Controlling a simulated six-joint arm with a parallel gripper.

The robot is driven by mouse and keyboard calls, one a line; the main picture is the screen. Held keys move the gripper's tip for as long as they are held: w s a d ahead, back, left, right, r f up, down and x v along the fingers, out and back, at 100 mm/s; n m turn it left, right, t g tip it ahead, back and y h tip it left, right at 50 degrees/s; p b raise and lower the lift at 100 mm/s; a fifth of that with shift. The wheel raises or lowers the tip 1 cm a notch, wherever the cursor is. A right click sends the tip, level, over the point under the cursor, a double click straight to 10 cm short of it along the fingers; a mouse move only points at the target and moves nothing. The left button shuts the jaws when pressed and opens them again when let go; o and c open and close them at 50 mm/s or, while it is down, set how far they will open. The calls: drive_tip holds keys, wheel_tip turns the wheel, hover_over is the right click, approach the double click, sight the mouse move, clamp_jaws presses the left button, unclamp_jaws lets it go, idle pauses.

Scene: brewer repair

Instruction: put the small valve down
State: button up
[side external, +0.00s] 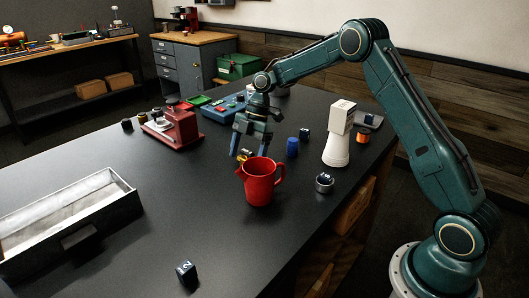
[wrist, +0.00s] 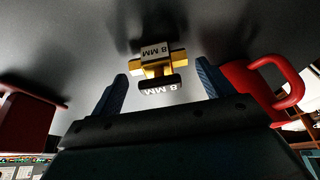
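The small valve (wrist: 156,56) is brass with a dark handle and "8 MM" labels. In the wrist view it sits between and just beyond my fingertips, with a gap on both sides. It appears to rest on the dark tabletop. In the side view the valve (side external: 243,156) is a small brass spot behind the red pitcher (side external: 262,184), partly hidden. My gripper (side external: 250,150) is open and empty, pointing down close above the table, just behind the pitcher. In the wrist view the pitcher (wrist: 262,88) stands close to the right finger.
A red machine (side external: 179,128) and a blue tray (side external: 222,108) stand behind and left. A blue cylinder (side external: 292,147), a white grinder-like piece (side external: 338,140) and a metal ring (side external: 324,183) are to the right. An open drawer box (side external: 100,218) lies front left. The table's middle left is clear.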

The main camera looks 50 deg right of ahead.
drive_tip(key=o, duration=0.4)
drive_tip(key=shift+r, duration=0.1)
drive_tip(key=v, duration=1.1)
drive_tip(key=shift+r, duration=0.45)
drive_tip(key=shift+d+r, duration=0.1)
drive_tip(key=shift+d, duration=0.05)
idle(0.6)
